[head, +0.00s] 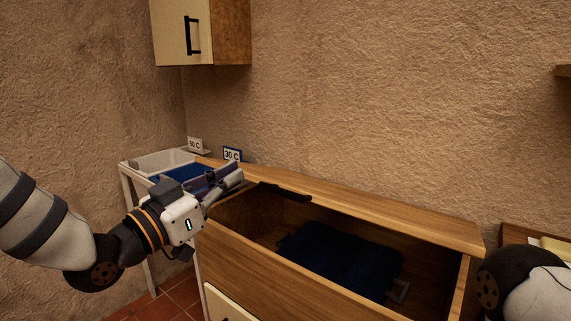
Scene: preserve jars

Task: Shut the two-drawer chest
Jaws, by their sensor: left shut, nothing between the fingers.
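The two-drawer chest (400,217) is wooden and stands in front of me against the wall. Its upper drawer (285,278) is open towards me, and I can see down into it. A dark blue folded cloth (335,255) lies inside. Part of a cream front (225,306) shows below at the lower left; how far the lower drawer is out cannot be told. My left gripper (238,175) is shut and empty, above the chest's left end near the open drawer's left corner. My right gripper is out of view; only part of my right arm shows at the lower right.
A dark bar (285,192) lies at the drawer's back left edge. Left of the chest is a pale stand with a white bin (160,163) and a blue one, with a "60 C" card (195,144) and a "30 C" card (232,154). A wall cabinet (185,35) hangs above.

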